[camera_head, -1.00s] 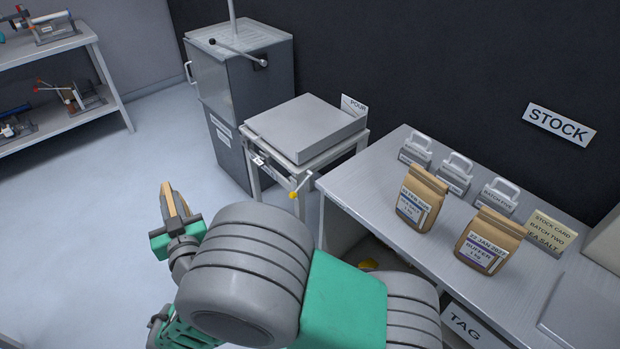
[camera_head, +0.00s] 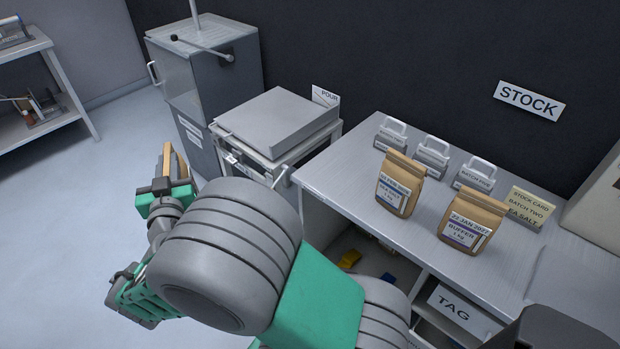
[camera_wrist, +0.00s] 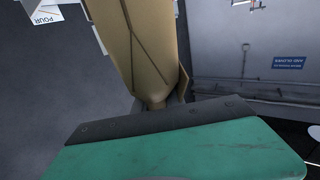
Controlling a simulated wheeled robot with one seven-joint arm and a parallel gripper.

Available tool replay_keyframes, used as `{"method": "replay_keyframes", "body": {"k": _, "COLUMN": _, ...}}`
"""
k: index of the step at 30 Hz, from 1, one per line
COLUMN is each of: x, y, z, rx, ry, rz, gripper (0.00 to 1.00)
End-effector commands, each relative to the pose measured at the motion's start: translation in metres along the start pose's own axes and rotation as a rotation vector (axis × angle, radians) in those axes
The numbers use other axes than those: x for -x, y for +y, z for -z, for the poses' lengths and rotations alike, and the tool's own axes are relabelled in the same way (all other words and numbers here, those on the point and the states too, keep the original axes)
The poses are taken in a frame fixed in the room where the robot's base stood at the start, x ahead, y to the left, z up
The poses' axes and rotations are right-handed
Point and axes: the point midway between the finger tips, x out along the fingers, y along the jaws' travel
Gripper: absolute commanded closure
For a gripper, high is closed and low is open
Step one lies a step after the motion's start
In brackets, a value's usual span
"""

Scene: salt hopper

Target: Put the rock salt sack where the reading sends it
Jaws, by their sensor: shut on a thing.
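My gripper (camera_head: 166,182) is at the left of the head view, shut on a tan paper sack (camera_head: 167,160), seen nearly edge-on. The sack also fills the upper middle of the wrist view (camera_wrist: 140,45), above the dark edge of my gripper; its label is hidden, so I cannot read which salt it is. Two other brown sacks stand upright on the counter (camera_head: 340,165): one with a blue-striped label that seems to read sea salt (camera_head: 399,184), and one labelled buffer (camera_head: 472,222). A stock card (camera_head: 527,208) reads batch two, sea salt.
A grey cabinet with a lever (camera_head: 205,75) stands at the back left. Beside it is a low stand with a flat grey top (camera_head: 278,120) and a pour sign (camera_head: 325,97). A tag sign (camera_head: 463,305) is below. Floor at left is clear.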

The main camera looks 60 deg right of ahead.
Motion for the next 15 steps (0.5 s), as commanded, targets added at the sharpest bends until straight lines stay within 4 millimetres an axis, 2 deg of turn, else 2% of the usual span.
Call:
{"method": "replay_keyframes", "body": {"k": 3, "x": -0.018, "y": 0.045, "z": 0.010, "rx": -0.003, "ry": 0.014, "rz": -0.118, "gripper": 1.00}}
{"method": "replay_keyframes", "body": {"k": 7, "x": -0.032, "y": 0.101, "z": 0.020, "rx": 0.001, "ry": 0.016, "rz": -0.257, "gripper": 1.00}}
{"method": "replay_keyframes", "body": {"k": 11, "x": -0.039, "y": 0.163, "z": 0.032, "rx": 0.006, "ry": 0.017, "rz": -0.403, "gripper": 1.00}}
{"method": "replay_keyframes", "body": {"k": 15, "x": -0.035, "y": 0.229, "z": 0.044, "rx": 0.010, "ry": 0.011, "rz": -0.557, "gripper": 1.00}}
